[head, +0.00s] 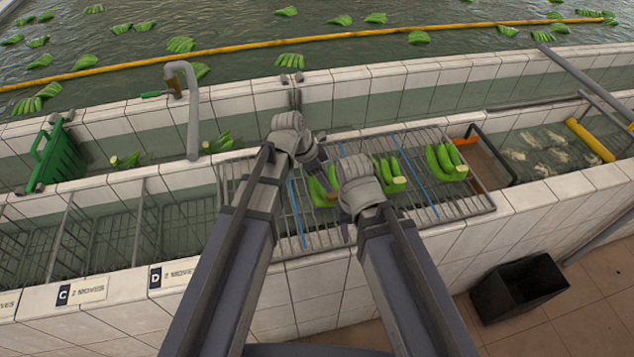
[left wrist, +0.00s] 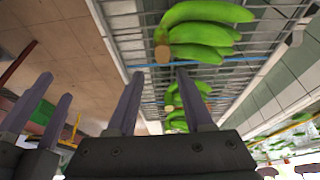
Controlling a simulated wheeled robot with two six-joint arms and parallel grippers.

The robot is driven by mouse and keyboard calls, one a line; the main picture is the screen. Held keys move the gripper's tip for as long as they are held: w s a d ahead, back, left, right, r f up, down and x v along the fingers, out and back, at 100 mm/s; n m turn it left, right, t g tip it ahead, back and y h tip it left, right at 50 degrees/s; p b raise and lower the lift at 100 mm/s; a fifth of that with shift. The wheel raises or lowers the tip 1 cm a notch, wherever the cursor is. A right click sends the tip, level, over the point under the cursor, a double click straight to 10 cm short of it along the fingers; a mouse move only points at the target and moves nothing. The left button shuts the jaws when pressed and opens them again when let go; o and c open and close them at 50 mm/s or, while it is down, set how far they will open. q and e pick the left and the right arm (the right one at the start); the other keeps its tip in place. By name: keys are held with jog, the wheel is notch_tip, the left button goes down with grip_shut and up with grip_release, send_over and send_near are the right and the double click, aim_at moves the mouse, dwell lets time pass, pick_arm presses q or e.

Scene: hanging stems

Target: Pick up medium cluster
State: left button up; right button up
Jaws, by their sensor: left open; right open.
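Three green banana clusters lie in a row on the wire rack (head: 295,225). The left cluster (head: 320,190) is partly hidden by my grippers. The middle cluster (head: 390,174) looks small and the right cluster (head: 446,162) looks larger. Which one is the medium cluster is unclear. My left gripper (head: 320,165) is above the left end of the rack, by the left cluster. In the left wrist view its fingers (left wrist: 158,76) are apart and empty, with the nearest cluster (left wrist: 205,32) beyond them. My right gripper (head: 352,205) is beside it, its fingers mostly hidden in the head view; they show apart in the left wrist view (left wrist: 45,85).
Blue strips divide the rack. A curved grey pipe (head: 192,110) stands behind the rack. A black bin (head: 520,290) stands on the floor.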

aim_at(333, 194)
pick_arm(q)
jog(key=shift+b+x, duration=1.3)
jog(key=shift+x, duration=0.05)
jog(key=b+x, duration=0.4)
jog(key=shift+w+a+f, duration=0.15)
jog(key=shift+a+f, duration=0.05)
jog(key=shift+a, duration=0.2)
jog(key=shift+d+f+b, duration=0.3)
jog(key=shift+f+b, duration=0.2)
jog(key=shift+b, duration=0.05)
jog(key=shift+r, duration=0.1)
jog(key=shift+c, duration=0.3)
grip_shut()
